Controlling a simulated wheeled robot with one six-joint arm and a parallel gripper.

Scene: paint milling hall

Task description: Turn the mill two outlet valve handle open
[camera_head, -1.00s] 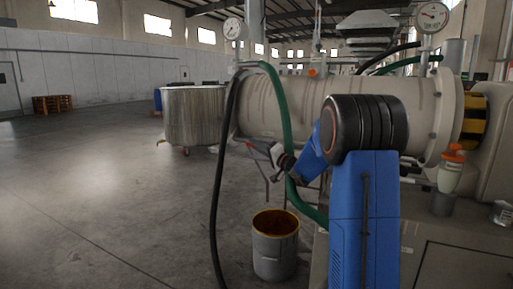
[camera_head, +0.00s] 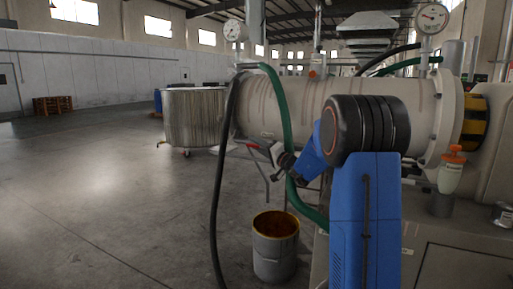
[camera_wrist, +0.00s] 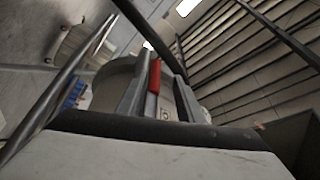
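In the wrist view a red handle (camera_wrist: 154,75) shows between the two fingers of my gripper (camera_wrist: 160,84). The fingers stand apart, with a gap between the handle and the right finger; contact with the left finger is hard to judge. In the head view my gripper (camera_head: 272,153) is small, in front of the left end of the pale mill cylinder (camera_head: 340,105). A thin red bar (camera_head: 252,146) shows just left of it. The valve body is not clear in either view, and no label tells which mill this is.
A green hose (camera_head: 284,110) and a black hose (camera_head: 216,200) hang close around my gripper. A bucket with orange-brown contents (camera_head: 274,255) stands on the floor below. A large metal vat (camera_head: 194,120) is behind to the left. The floor at left is clear.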

